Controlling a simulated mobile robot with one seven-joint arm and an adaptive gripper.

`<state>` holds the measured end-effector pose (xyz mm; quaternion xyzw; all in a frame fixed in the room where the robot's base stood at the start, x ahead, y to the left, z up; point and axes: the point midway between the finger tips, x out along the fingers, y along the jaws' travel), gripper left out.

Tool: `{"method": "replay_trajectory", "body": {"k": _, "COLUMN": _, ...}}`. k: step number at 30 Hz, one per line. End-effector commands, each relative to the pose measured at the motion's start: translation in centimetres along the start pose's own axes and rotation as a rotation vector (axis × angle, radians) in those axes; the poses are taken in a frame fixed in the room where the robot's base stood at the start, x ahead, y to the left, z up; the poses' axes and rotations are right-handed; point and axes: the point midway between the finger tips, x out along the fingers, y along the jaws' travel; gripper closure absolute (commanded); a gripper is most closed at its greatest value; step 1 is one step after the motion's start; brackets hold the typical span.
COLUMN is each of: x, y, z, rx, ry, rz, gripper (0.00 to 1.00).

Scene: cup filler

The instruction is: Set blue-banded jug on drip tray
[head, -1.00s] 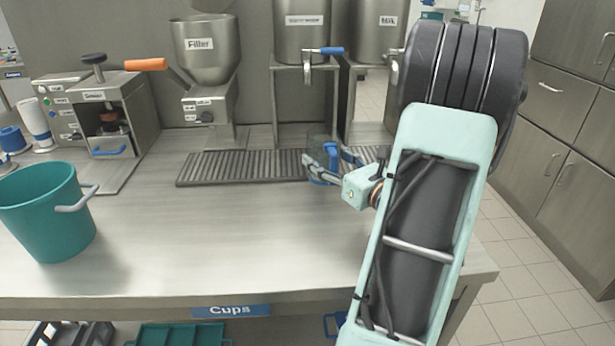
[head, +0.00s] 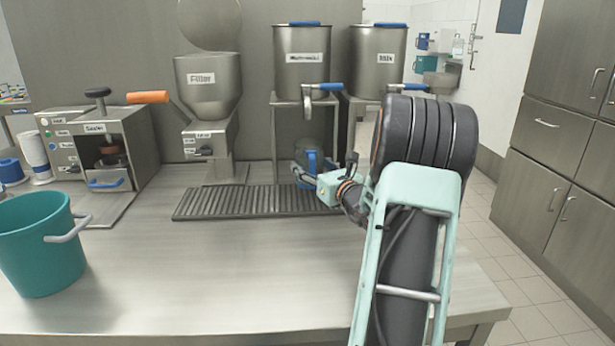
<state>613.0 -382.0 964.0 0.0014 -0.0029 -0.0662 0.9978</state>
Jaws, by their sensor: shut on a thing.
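The blue-banded jug (head: 312,157) is a see-through vessel with blue on it, in the head view right of centre. My gripper (head: 305,175) is shut on it from the front right. The jug appears over the right part of the drip tray (head: 225,203), a long dark ribbed grating on the counter. It is below the tap of the middle steel container. The gripper and wrist partly hide the jug's lower part, so I cannot tell whether its base touches the tray.
Two steel containers (head: 301,62) with blue-handled taps stand on a frame behind the tray. A Filler hopper (head: 208,85) and a Sealer machine (head: 100,142) stand to the left. A teal bucket (head: 38,245) is at the left front. The counter's front middle (head: 215,270) is clear.

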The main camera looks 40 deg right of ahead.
Motion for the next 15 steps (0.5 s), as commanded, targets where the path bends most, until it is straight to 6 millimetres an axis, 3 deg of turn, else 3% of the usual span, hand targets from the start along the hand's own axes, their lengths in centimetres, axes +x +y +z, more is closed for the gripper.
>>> {"method": "replay_trajectory", "body": {"k": 7, "x": 1.9, "y": 0.1, "z": 0.0, "rx": 0.000, "ry": -0.001, "rz": 0.002, "gripper": 1.00}}
{"method": "replay_trajectory", "body": {"k": 12, "x": 1.7, "y": 0.0, "z": -3.1, "rx": 0.003, "ry": 0.001, "rz": -0.001, "gripper": 1.00}}
{"method": "replay_trajectory", "body": {"k": 15, "x": 1.7, "y": 0.0, "z": -3.6, "rx": 0.000, "ry": -0.001, "rz": -0.001, "gripper": 1.00}}
